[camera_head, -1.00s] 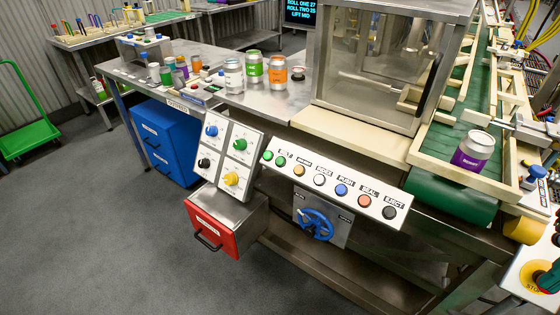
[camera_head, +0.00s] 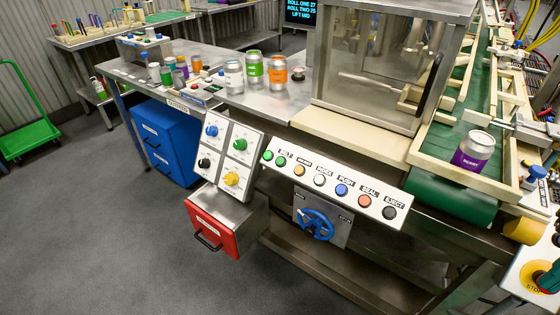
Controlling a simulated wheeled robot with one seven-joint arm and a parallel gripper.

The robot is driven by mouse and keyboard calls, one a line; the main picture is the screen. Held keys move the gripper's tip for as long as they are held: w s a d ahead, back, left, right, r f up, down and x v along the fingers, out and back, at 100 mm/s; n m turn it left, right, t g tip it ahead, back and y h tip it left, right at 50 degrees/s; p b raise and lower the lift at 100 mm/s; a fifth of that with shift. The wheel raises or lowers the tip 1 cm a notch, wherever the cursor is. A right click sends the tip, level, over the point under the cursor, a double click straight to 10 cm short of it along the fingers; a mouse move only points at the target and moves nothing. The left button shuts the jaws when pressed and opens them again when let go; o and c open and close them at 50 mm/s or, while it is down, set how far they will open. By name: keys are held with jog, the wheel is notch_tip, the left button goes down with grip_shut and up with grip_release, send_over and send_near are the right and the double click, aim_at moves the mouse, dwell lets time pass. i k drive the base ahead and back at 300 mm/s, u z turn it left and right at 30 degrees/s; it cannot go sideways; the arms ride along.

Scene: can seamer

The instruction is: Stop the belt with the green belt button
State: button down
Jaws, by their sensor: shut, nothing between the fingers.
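The button panel (camera_head: 340,190) on the front of the machine has a row of round buttons. Two green buttons, one at the far left (camera_head: 267,156) and one just right of it (camera_head: 281,161), sit near the BELT label; I cannot tell which is the button and which a lamp. The green belt (camera_head: 450,140) runs along the right side of the machine. A can with a purple label (camera_head: 473,155) stands on its near end. My gripper is not in view.
A knob panel (camera_head: 229,158) with another green knob (camera_head: 240,144) stands left of the buttons, above a red drawer (camera_head: 215,228). A blue handwheel (camera_head: 315,224) is below the buttons. A yellow-based stop button (camera_head: 545,278) is at lower right.

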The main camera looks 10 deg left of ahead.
aim_at(280, 161)
jog(key=z, duration=0.55)
jog(key=k, duration=1.7)
jog(key=u, duration=0.95)
jog(key=i, duration=1)
jog(key=z, duration=0.05)
